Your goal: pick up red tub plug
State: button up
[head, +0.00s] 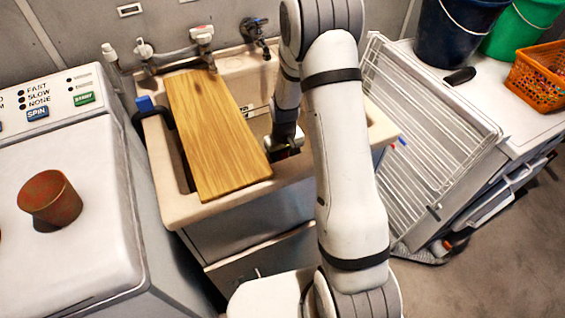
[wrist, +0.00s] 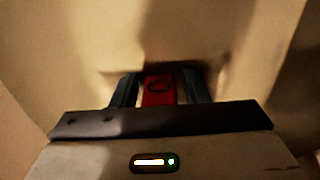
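The red tub plug (wrist: 160,91) shows in the wrist view as a small red block with a dark ring on it. It lies between the two dark fingers of my gripper (wrist: 160,80), with one finger close on each side. I cannot tell whether the fingers touch it. In the head view my gripper (head: 284,150) reaches down into the right part of the sink basin (head: 376,130). The plug is hidden in that view.
A wooden board (head: 217,135) lies across the left part of the sink, close to my gripper. Taps (head: 202,36) stand along the back. A white wire rack (head: 425,125) leans at the right. Pale basin walls surround my gripper in the wrist view.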

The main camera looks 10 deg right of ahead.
jog(key=c, duration=0.8)
jog(key=shift+r, duration=0.1)
